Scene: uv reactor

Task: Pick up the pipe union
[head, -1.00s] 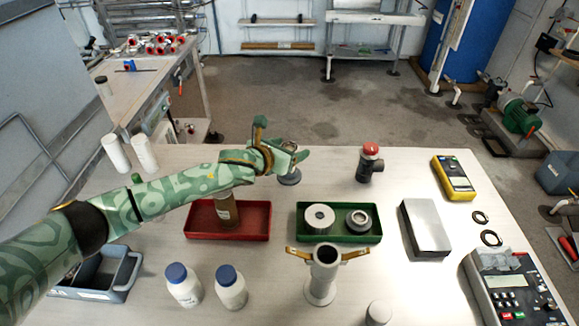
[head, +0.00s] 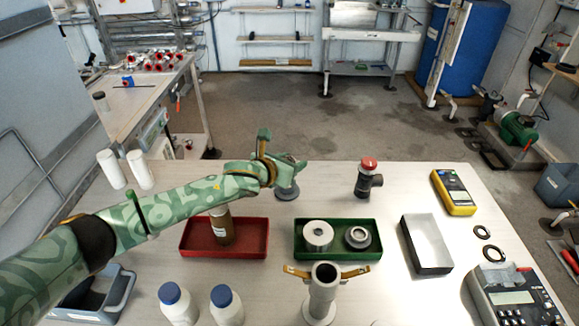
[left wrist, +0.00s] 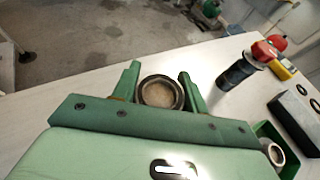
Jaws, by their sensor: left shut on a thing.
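A grey round fitting, which looks like the pipe union (head: 287,190), is at the far side of the table in the head view. My left gripper (head: 291,168) is shut on it, over the table's far edge area. In the left wrist view the fitting (left wrist: 160,93) shows as a dark ring with a tan middle, between the two green fingers (left wrist: 158,88). I cannot tell whether it touches the table. My right gripper is not in view.
A red tray (head: 262,243) holds a brown bottle. A green tray (head: 300,253) holds a white cylinder and a grey ring. A grey flanged tube (head: 323,295) stands in front. A red-capped fitting (head: 367,180) stands right of the gripper. White bottles (head: 178,304) stand front left.

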